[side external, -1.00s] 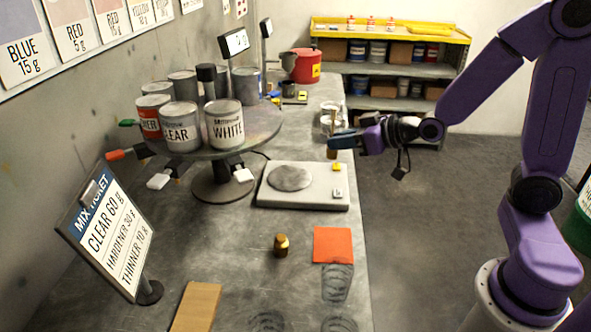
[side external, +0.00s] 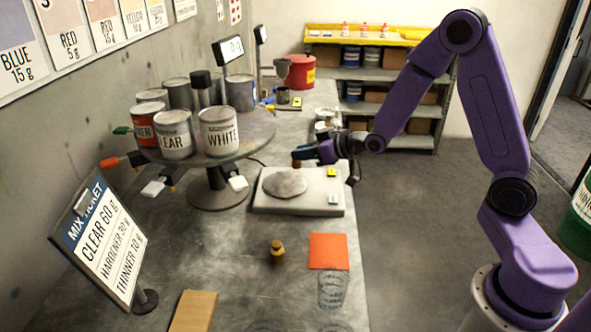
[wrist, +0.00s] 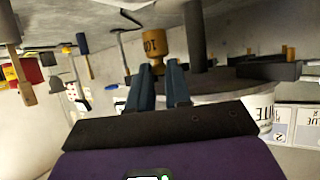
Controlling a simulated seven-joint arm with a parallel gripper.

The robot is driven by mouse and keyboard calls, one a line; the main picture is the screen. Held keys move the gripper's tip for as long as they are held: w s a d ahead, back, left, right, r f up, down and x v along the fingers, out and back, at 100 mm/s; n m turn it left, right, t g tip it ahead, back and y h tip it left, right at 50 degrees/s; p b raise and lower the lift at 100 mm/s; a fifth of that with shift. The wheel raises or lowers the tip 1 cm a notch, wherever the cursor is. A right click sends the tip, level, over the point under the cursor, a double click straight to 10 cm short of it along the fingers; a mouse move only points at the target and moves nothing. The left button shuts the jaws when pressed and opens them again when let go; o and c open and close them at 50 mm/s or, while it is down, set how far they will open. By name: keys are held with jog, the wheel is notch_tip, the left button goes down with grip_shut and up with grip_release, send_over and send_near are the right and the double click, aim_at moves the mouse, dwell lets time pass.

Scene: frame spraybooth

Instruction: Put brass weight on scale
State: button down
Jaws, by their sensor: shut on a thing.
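My gripper (side external: 303,154) is shut on a small brass weight, which shows between the fingertips in the wrist view (wrist: 151,44), with markings on its side. In the side view this weight (side external: 296,163) is a small dark brown shape at the fingertips, just behind the scale's far edge or above it; I cannot tell exactly which. The scale (side external: 325,206) is a flat light-grey box with a round grey pan (side external: 285,183), which is empty. A second brass weight (side external: 277,254) stands upright on the bench, in front of the scale.
A turntable with several paint cans (side external: 219,132) stands left of the scale. A ticket stand (side external: 103,240) is at the front left. An orange square (side external: 328,251) and a tan block (side external: 195,311) lie on the bench. Cups (side external: 325,129) stand behind my gripper.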

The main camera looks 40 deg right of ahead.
jog(key=w+f, duration=0.2)
jog(key=f, duration=0.1)
jog(key=shift+w+f, duration=0.15)
jog(key=shift+w, duration=0.25)
jog(key=shift+w+f, duration=0.2)
jog(key=shift+f, duration=1.5)
jog(key=shift+f, duration=0.15)
jog(key=c, duration=1.1)
grip_release()
jog(key=shift+o, duration=0.2)
